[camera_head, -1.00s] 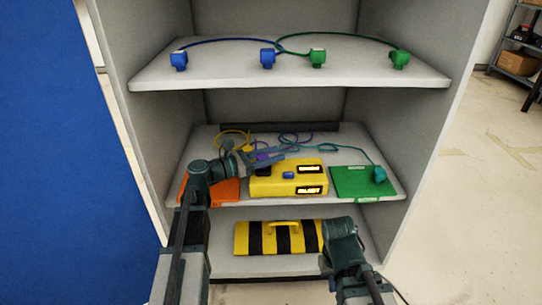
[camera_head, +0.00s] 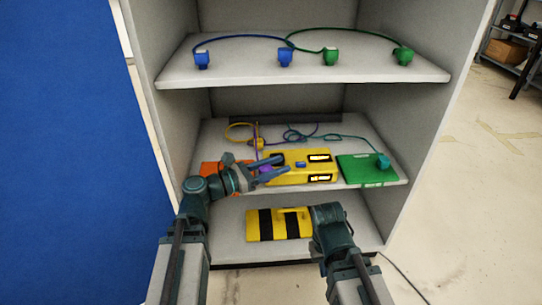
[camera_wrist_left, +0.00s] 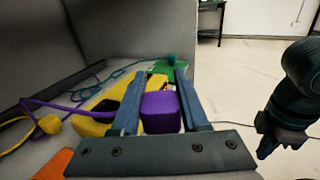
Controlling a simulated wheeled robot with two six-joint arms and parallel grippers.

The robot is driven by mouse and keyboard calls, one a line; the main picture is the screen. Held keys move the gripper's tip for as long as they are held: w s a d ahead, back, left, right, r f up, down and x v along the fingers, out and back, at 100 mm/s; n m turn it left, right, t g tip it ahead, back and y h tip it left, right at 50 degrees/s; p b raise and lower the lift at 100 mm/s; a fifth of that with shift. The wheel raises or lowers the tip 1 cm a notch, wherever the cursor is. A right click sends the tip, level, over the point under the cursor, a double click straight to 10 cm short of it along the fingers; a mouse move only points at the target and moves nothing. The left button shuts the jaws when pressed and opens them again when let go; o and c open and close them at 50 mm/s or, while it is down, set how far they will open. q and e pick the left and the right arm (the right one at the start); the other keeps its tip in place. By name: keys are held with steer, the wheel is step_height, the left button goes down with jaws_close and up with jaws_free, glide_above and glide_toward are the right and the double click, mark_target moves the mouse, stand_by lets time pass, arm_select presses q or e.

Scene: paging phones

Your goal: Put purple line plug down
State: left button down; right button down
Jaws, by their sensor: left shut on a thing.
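The purple line plug (camera_wrist_left: 160,112) is a blocky purple piece between the two fingers of my left gripper (camera_wrist_left: 158,88), which is shut on it. In the head view the plug (camera_head: 265,169) shows beside my left gripper (camera_head: 278,174), in front of the left end of the yellow box. A purple cord (camera_wrist_left: 65,106) runs back from it. In the wrist view a yellow plug (camera_wrist_left: 50,124) lies to the left.
The yellow box (camera_head: 302,178) sits mid-shelf between an orange pad (camera_head: 212,168) and a green pad (camera_head: 362,172) with a teal plug (camera_head: 383,160). Blue plugs (camera_head: 202,60) and green plugs (camera_head: 404,56) stand on the upper shelf. A striped case (camera_head: 264,225) lies below.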

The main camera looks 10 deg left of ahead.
arm_select(q)
step_height(320, 180, up, 7)
steer(key=s+p, duration=0.1)
steer(key=p, duration=0.5)
steer(key=shift+p, duration=0.4)
